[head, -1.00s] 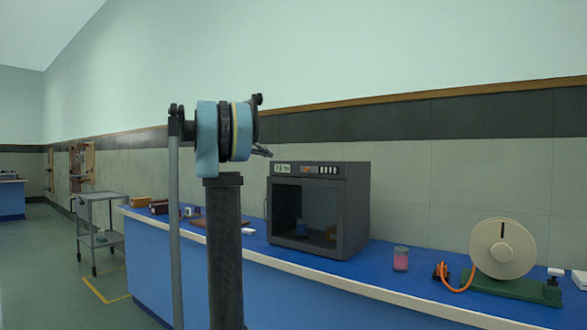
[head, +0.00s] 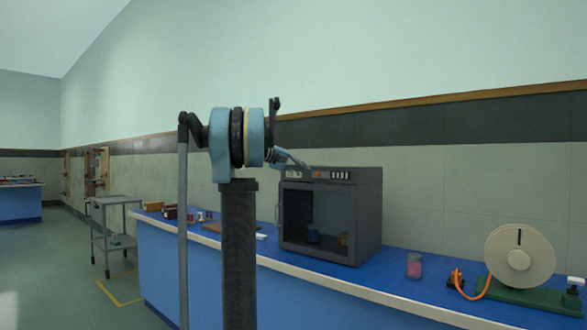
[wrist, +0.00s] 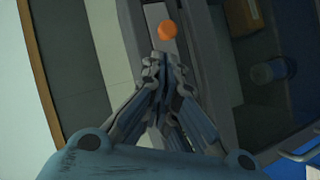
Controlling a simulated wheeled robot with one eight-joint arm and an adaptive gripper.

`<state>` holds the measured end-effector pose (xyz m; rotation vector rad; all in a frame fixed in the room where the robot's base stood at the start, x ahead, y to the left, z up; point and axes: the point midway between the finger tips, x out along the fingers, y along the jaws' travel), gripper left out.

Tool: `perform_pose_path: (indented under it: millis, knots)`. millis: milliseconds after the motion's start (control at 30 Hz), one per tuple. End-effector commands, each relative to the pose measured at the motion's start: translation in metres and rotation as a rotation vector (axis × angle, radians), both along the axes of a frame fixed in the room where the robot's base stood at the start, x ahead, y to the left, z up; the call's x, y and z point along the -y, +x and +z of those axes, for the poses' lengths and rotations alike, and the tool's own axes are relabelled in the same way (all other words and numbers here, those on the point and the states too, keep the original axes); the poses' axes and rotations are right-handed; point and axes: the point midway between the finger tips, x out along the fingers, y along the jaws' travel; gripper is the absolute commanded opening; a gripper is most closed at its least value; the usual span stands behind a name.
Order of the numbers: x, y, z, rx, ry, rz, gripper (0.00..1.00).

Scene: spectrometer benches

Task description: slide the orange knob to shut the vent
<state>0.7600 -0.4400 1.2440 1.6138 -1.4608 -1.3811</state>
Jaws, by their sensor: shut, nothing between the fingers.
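The orange knob (wrist: 168,30) shows in the wrist view on a pale strip, just beyond my fingertips. In the head view a small orange patch (head: 318,174) sits on the top front panel of a dark cabinet (head: 371,215), left of a row of pale slots (head: 341,175). I cannot tell how far the vent is open. My gripper (wrist: 166,62) is shut and empty, pointing at the knob with a small gap in the picture. In the head view my gripper (head: 300,163) is at the cabinet's upper front, partly covering the panel's left part.
A jar of pink contents (head: 414,265) and a round beige disc device (head: 519,255) stand to the right. A grey trolley (head: 117,228) stands at left.

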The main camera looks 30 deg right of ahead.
Motion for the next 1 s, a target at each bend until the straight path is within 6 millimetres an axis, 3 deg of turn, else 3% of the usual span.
perform_pose_path:
  millis: [667, 1000]
  knots:
    - [0.01, -0.017, -0.007, 0.001, 0.0, 0.0, 0.0]
    - [0.035, -0.078, -0.007, 0.0, 0.0, -0.002, 0.0]
